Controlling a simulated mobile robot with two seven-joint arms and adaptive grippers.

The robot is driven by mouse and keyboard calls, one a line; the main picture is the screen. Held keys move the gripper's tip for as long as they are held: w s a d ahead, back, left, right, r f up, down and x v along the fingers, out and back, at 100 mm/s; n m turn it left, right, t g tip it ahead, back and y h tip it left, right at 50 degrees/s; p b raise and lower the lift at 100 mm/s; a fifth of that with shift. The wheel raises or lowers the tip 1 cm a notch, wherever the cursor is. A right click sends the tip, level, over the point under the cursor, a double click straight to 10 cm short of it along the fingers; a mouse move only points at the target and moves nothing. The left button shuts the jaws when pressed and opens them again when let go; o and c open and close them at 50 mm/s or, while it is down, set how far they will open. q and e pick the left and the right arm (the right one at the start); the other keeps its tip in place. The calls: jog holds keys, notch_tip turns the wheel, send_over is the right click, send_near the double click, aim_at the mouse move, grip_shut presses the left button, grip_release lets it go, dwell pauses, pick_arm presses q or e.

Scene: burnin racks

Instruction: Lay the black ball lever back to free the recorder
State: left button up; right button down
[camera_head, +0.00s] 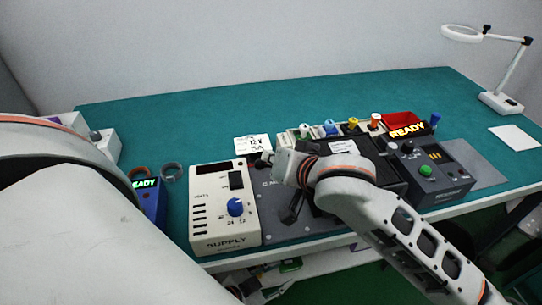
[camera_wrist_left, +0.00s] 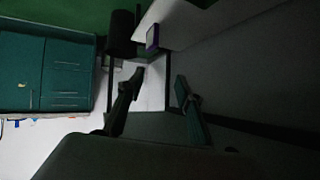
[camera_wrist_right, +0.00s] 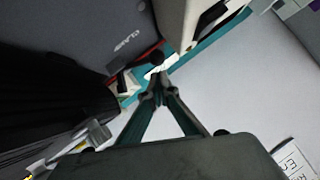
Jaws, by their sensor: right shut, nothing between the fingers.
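My right gripper (camera_wrist_right: 158,95) is shut and empty; its fingertips meet in the right wrist view. A small black ball (camera_wrist_right: 157,58), apparently the lever's, shows just beyond the tips; contact is unclear. In the head view my right arm reaches over a grey plate (camera_head: 308,226) and hides much of it. A dark slanted piece (camera_head: 293,208) stands on this plate. A black box (camera_head: 385,170), likely the recorder, lies partly behind the arm. My left gripper (camera_wrist_left: 157,98) is open and empty in the left wrist view, away from the plate.
A white supply unit (camera_head: 222,215) with a blue knob stands left of the plate. A red bin (camera_head: 400,119) and several coloured-topped items line the back. Teal mat behind is clear.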

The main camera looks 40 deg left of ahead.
jog(key=v, duration=1.2)
